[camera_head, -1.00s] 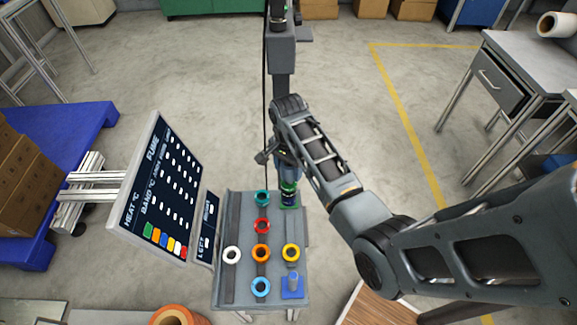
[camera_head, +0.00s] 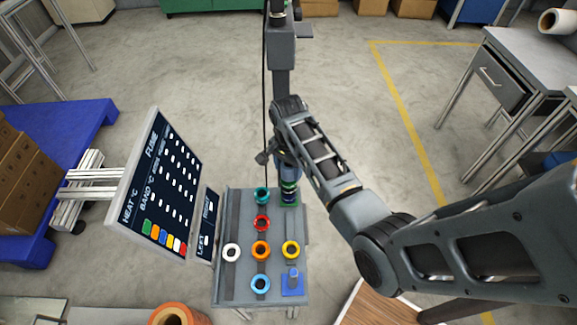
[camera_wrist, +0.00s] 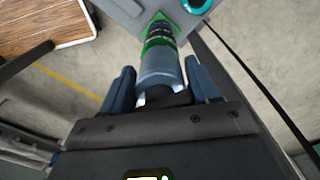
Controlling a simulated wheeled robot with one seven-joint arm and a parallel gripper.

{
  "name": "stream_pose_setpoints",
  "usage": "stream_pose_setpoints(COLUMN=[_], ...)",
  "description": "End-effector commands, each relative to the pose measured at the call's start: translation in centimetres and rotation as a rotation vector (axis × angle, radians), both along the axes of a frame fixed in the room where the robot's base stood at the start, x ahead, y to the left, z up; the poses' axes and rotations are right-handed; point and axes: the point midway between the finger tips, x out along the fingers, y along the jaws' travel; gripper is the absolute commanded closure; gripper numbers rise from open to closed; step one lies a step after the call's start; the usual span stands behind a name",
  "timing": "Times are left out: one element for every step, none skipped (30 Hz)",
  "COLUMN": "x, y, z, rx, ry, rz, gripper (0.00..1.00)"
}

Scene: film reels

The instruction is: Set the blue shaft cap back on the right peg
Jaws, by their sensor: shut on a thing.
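My gripper (camera_wrist: 160,90) is shut on a pale blue cylinder, which looks like the blue shaft cap (camera_wrist: 160,68). In the wrist view the cap's far end meets a dark shaft with green bands (camera_wrist: 160,32), which stands on a green square base (camera_wrist: 153,47). I cannot tell whether the cap is seated on that shaft or only lined up with it. In the head view the gripper (camera_head: 288,172) is above the green base (camera_head: 290,204) at the back right of the small grey table (camera_head: 222,296). The arm partly hides the grip.
A blue peg on a blue base (camera_head: 292,286) stands front right. A slanted display panel (camera_head: 160,190) rises at left.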

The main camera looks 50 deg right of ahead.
Motion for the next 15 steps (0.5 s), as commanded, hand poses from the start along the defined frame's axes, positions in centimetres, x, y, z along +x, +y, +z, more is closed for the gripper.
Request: stream_pose_setpoints(x=[0.03,0.04,0.04,0.05,0.05,0.05,0.06,0.05,0.05,0.05,0.05,0.05,0.05,0.05,0.05], y=[-0.01,-0.01,-0.01,-0.02,-0.02,-0.01,-0.01,-0.01,-0.01,-0.01,-0.01,-0.01,-0.01,-0.01,-0.01], z=[-0.04,-0.09,-0.17,-0.24,-0.31,-0.41,-0.48,-0.54,-0.60,-0.63,-0.64,-0.65,-0.65,-0.64,-0.64], rx=[0.000,0.000,0.000,0.000,0.000,0.000,0.000,0.000,0.000,0.000,0.000,0.000,0.000,0.000,0.000], ry=[-0.001,-0.001,-0.001,-0.001,-0.001,-0.001,-0.001,-0.001,0.000,0.000,0.000,0.000,0.000,0.000,-0.001], rz=[0.000,0.000,0.000,0.000,0.000,0.000,0.000,0.000,0.000,0.000,0.000,0.000,0.000,0.000,0.000], gripper=[0.78,0.78,0.78,0.78,0.78,0.78,0.78,0.78,0.78,0.78,0.78,0.78,0.78,0.78,0.78])
